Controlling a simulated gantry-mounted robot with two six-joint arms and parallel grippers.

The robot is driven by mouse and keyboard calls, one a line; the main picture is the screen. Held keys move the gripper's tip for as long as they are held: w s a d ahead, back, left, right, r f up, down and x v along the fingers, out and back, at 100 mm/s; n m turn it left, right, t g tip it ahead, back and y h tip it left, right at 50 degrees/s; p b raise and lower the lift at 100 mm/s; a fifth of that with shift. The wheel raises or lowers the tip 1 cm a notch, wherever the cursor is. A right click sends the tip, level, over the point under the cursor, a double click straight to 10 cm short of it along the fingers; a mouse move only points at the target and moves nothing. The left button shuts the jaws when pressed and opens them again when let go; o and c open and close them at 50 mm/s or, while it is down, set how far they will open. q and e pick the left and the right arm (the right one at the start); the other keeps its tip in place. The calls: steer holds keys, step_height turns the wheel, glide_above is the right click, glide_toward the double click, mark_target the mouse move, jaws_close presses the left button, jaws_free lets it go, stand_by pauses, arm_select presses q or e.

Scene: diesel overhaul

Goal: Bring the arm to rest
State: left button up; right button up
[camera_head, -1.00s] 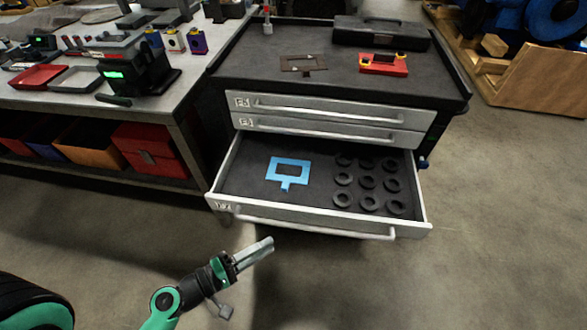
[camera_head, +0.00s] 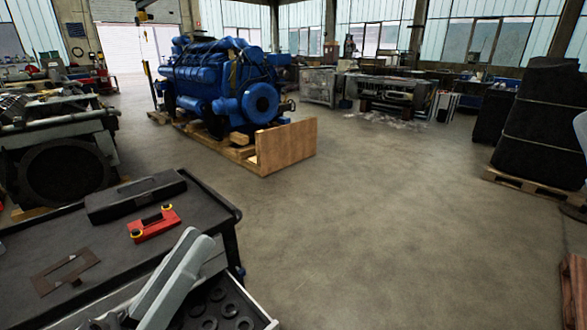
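My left gripper (camera_head: 198,241) is in the lower left of the head view. Its two long grey fingers lie close together, angled up and to the right, with nothing seen between them. It appears in front of the dark tool cabinet (camera_head: 115,262) and the open drawer, hiding part of both; the gap to them is hard to judge. My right gripper is not in view.
The open drawer (camera_head: 262,312) holds several dark rings (camera_head: 229,310). On the cabinet top are a brown gasket plate (camera_head: 62,274), a red fixture (camera_head: 155,224) and a black case (camera_head: 134,196). A blue engine (camera_head: 215,80) stands behind. Open floor (camera_head: 390,220) lies right.

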arm_select(q)
steer(key=s+r+m+t+p, duration=0.1)
steer(key=s+r+m+t, duration=0.2)
steer(key=r, duration=0.9)
steer(key=s+a+r+n+t+y, duration=0.25)
steer(key=a+r+y, duration=0.2)
steer(key=y, duration=0.45)
step_height(320, 180, up, 37)
steer(key=w+p, duration=0.1)
steer(key=p, duration=3.7)
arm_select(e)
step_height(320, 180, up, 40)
arm_select(q)
step_height(320, 180, down, 52)
steer(key=b, duration=5.2)
steer(key=shift+a+n+y, duration=0.4)
steer(key=shift+n, duration=0.05)
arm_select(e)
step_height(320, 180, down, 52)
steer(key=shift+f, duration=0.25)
arm_select(q)
steer(key=shift+w+f+t, duration=0.1)
steer(key=shift+t, duration=0.15)
